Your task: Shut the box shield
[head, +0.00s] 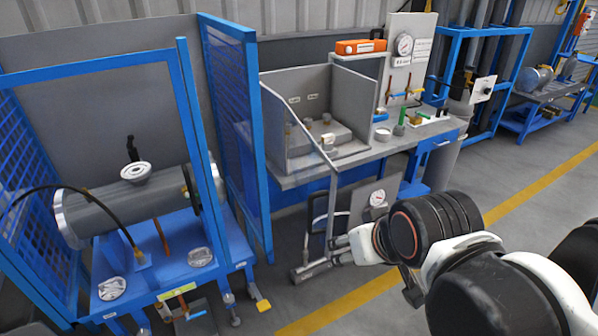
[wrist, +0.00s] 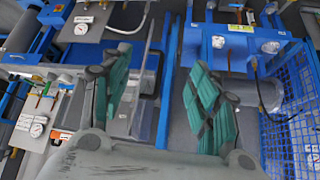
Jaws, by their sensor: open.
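The box shield (head: 314,148) looks like a clear panel with a grey edge, swung out from the front left of the grey open-fronted box (head: 355,105) on the bench. It stands open, its grey edge reaching down in front of the bench. My gripper (head: 338,248) is low in front of the bench, close to the lower end of that edge. In the wrist view, my gripper (wrist: 160,62) shows its two green-padded fingers spread wide with nothing held between them. A clear panel shows behind the left finger; I cannot tell whether it touches.
A blue frame (head: 190,120) with a mesh panel (head: 235,130) and a grey cylinder (head: 100,210) stands left. The bench (head: 415,130) carries gauges and valves right of the box. Open floor (head: 530,175) with a yellow line lies right.

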